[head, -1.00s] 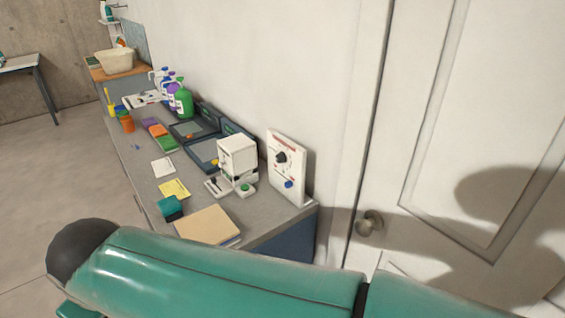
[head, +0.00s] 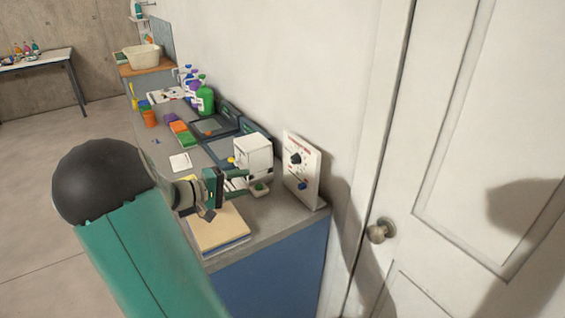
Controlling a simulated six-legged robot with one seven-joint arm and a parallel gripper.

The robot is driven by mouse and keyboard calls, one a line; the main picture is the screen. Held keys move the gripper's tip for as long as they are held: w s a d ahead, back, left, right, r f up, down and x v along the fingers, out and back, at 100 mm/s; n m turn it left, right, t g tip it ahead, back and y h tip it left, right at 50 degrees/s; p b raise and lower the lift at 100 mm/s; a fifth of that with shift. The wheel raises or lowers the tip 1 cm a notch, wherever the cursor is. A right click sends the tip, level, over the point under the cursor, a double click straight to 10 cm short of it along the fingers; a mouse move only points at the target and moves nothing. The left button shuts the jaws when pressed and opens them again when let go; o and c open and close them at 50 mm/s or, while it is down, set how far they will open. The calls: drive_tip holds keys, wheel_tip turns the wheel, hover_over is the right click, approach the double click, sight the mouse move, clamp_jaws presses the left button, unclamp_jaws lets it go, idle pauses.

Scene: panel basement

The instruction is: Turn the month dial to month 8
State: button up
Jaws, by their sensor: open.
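A white upright panel (head: 306,174) stands at the near right end of the counter against the wall.
The white boxy device (head: 253,154) stands between my gripper and the panel's left side. A tan folder or book (head: 219,230) lies below my gripper. Green and other bottles (head: 205,100) and dark trays stand farther back. A door with a round knob (head: 380,231) is at right.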

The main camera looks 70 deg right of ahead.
drive_tip(key=g+h, duration=0.1)
drive_tip(key=h, duration=0.1)
approach(292, 160)
drive_tip(key=x, duration=0.8)
drive_tip(key=shift+s+f, duration=0.1)
drive_tip(key=c, duration=1)
drive_tip(key=shift+n, duration=0.5)
drive_tip(key=n, duration=1.1)
